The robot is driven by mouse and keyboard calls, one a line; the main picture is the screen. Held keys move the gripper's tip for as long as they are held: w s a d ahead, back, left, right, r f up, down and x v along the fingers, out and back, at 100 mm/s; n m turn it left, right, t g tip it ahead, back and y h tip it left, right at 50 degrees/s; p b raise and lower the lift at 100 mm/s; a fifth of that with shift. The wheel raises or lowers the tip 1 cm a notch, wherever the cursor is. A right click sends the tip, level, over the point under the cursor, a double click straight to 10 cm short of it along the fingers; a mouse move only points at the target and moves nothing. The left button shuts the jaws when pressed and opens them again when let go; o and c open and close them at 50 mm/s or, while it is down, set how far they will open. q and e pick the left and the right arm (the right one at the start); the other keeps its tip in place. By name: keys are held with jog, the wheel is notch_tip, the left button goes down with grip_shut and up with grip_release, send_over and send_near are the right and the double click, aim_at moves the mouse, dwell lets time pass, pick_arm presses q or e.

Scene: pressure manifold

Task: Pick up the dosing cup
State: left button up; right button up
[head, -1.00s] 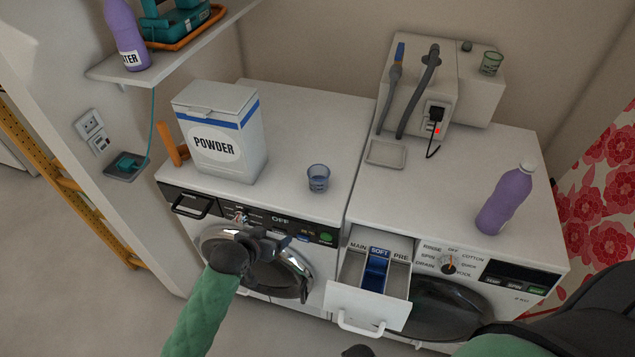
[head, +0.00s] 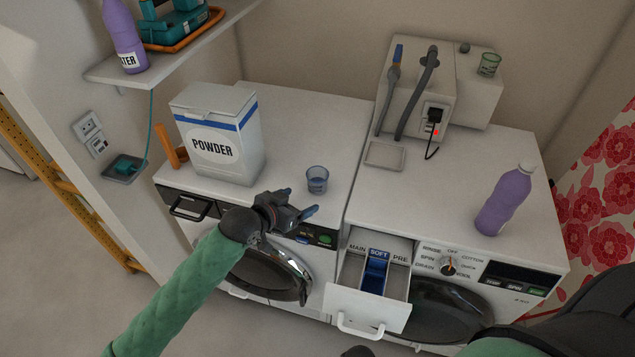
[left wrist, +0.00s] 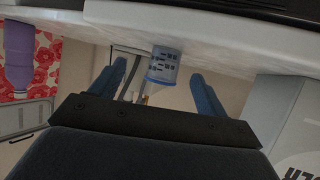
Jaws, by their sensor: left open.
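The dosing cup (head: 317,180) is small, clear and bluish, and stands upright on the left washing machine's top near its front edge. In the left wrist view the cup (left wrist: 163,66) shows upside down, with dark scale marks, between the two fingers in the picture. My left gripper (head: 299,203) is open and empty, at the machine's front edge, just short of the cup and slightly left of it. The cup is apart from the fingers. My right gripper cannot be made out in the head view.
A powder box (head: 217,135) stands left of the cup. On the right machine are a purple bottle (head: 505,200) and a small tray (head: 384,155). Its detergent drawer (head: 368,300) is pulled out. A greenish cup (head: 488,64) sits on the box behind.

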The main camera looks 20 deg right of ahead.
aim_at(310, 185)
pick_arm(q)
jog(key=w, duration=0.1)
jog(key=w+d, duration=0.1)
jog(key=w+m, duration=0.1)
jog(key=shift+d+r+h, duration=0.25)
jog(key=shift+r+h, duration=0.05)
jog(key=shift+w+d, duration=0.3)
jog(key=shift+d, duration=0.1)
jog(key=shift+p+x, duration=0.75)
jog(key=shift+x, duration=0.5)
jog(key=p+x, duration=0.2)
jog(key=x, duration=0.2)
jog(key=shift+a, duration=0.1)
jog(key=shift+w+d+f, duration=0.15)
jog(key=shift+d, duration=0.05)
pick_arm(e)
notch_tip(310, 185, down, 9)
jog(key=s+d, duration=0.1)
jog(key=d, duration=0.1)
jog(key=shift+s+d+r+t, duration=0.2)
jog(key=shift+s+d+t, duration=0.05)
jog(key=shift+s+t, duration=0.15)
pick_arm(q)
jog(key=shift+c, duration=0.3)
jog(key=c, duration=1)
